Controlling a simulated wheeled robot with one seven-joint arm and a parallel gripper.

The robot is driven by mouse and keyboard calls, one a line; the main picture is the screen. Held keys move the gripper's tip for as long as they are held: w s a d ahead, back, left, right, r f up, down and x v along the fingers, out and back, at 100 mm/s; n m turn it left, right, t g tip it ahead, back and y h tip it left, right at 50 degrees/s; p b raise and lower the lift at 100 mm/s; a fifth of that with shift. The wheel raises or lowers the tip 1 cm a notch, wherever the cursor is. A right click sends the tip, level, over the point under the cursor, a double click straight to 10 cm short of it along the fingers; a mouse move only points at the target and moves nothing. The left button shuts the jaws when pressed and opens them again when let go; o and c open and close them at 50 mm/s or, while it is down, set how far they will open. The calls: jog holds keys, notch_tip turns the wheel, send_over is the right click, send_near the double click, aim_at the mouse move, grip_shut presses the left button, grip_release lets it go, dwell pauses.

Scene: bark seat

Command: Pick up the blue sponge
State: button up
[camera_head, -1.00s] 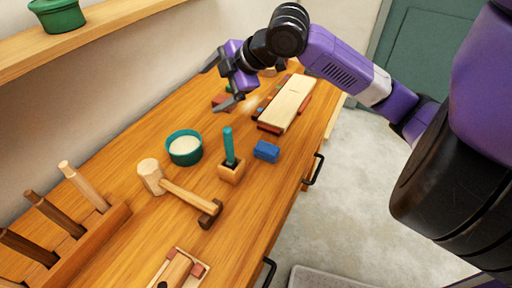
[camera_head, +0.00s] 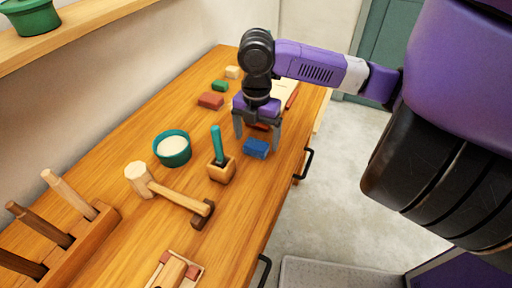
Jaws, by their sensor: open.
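The blue sponge (camera_head: 257,149) is a small block on the wooden bench top, near its front edge, just right of a teal-handled tool in a wooden block. My gripper (camera_head: 256,143) points down over the sponge with its two dark fingers spread apart. The left finger shows beyond the sponge's left side and the right finger near its right side. The fingers look empty. I cannot tell how far above the sponge the fingertips are.
The teal-handled tool (camera_head: 217,147) stands close left of the sponge. A teal bowl (camera_head: 173,151), a mallet (camera_head: 160,189) and a tool rack (camera_head: 82,245) are farther left. Red (camera_head: 210,101), green (camera_head: 219,86) and pale (camera_head: 233,72) blocks lie behind. A drawer handle (camera_head: 303,164) sticks out in front.

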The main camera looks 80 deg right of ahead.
aim_at(256, 144)
jog(key=shift+f, duration=1.85)
jog(key=c, duration=1.4)
jog(key=shift+d, duration=0.1)
jog(key=shift+c, duration=0.2)
jog(key=shift+r, duration=0.15)
notch_tip(256, 144, up, 20)
jog(key=shift+p, duration=0.45)
